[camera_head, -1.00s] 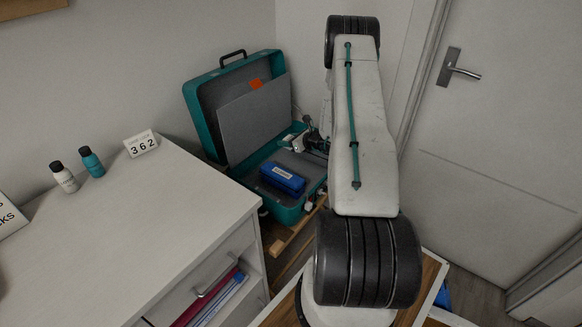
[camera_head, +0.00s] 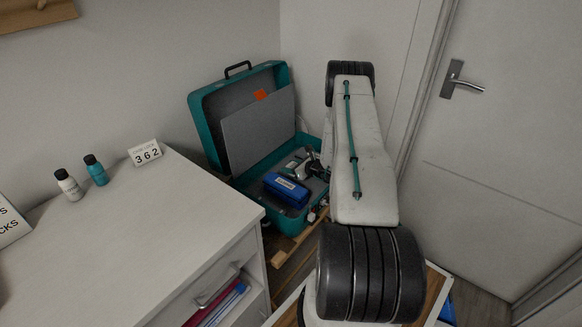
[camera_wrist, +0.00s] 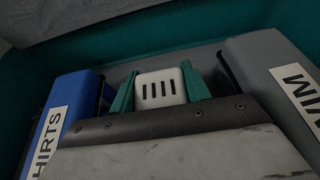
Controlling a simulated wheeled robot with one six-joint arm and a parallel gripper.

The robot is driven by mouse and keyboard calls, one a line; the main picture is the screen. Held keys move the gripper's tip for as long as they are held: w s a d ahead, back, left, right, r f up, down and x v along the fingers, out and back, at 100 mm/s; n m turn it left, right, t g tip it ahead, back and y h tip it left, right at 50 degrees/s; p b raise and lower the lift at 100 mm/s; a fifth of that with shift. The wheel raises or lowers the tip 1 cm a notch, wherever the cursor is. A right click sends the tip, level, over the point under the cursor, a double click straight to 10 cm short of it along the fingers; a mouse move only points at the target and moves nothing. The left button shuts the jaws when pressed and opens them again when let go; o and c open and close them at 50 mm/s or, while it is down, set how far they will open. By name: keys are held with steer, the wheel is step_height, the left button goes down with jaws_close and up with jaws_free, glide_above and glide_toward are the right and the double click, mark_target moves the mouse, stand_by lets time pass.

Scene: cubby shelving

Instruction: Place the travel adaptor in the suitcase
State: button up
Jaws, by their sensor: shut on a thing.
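The travel adaptor (camera_wrist: 158,88) is a small white block with dark slots, between the two teal fingers of my gripper (camera_wrist: 160,92) in the wrist view. My gripper is shut on it. The open teal suitcase (camera_head: 207,127) stands in the corner in the head view, lid tilted back. My gripper (camera_head: 301,163) is inside the suitcase's base, where the adaptor is too small to make out. In the wrist view the adaptor sits low between a blue pouch marked SHIRTS (camera_wrist: 72,112) and a grey pouch (camera_wrist: 268,75). Whether it touches the suitcase floor is hidden.
The blue pouch also shows in the suitcase in the head view (camera_head: 286,190). A white cabinet (camera_head: 130,220) stands at left with two small bottles and a 362 sign (camera_head: 145,152). A door (camera_head: 490,150) is at right. Room around my gripper between the pouches is narrow.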

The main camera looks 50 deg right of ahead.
steer(key=shift+f, duration=0.4)
